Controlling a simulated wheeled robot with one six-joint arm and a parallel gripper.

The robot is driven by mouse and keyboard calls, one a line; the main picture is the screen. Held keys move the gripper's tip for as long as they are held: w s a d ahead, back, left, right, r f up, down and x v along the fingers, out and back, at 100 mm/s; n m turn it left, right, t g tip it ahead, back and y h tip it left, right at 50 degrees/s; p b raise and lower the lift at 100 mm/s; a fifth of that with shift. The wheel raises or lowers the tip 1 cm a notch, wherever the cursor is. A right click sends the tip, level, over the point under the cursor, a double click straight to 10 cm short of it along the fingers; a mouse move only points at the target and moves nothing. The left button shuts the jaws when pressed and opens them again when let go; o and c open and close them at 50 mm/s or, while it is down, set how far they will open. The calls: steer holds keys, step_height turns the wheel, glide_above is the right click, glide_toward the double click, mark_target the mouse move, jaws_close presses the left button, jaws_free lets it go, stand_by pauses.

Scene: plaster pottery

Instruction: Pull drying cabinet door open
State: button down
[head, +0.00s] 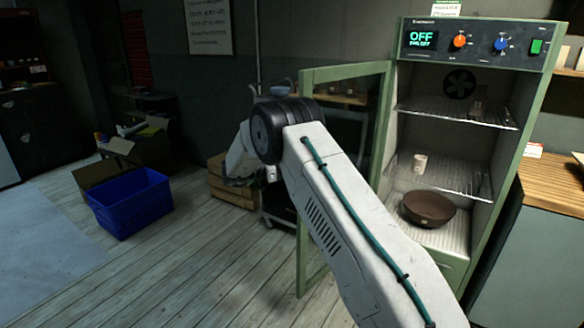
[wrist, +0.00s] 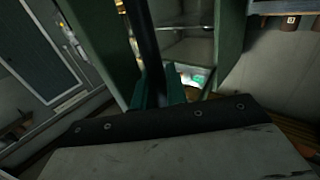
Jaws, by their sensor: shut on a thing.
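The green drying cabinet (head: 475,62) stands at the right of the head view, its inside and wire shelves exposed. Its green-framed glass door (head: 345,72) stands wide open on the left side, partly hidden behind my arm. In the wrist view, my gripper (wrist: 157,92) has its teal fingers shut on a dark bar (wrist: 142,40), which looks like the door handle. In the head view my arm hides most of the grip.
A brown bowl (head: 428,209) and a small pale cup (head: 420,162) stand inside the cabinet. A blue bin (head: 132,203), a cardboard box (head: 137,148) and a wooden crate (head: 228,188) are on the left. A wooden-topped counter (head: 555,182) adjoins the right. Floor at front left is clear.

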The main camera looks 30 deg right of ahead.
steer(key=shift+w, duration=0.1)
steer(key=c, duration=1.5)
jaws_free()
steer(key=shift+a, duration=0.5)
steer(key=shift+w+a, duration=0.1)
steer(key=v, duration=0.7)
steer(key=shift+a, duration=0.3)
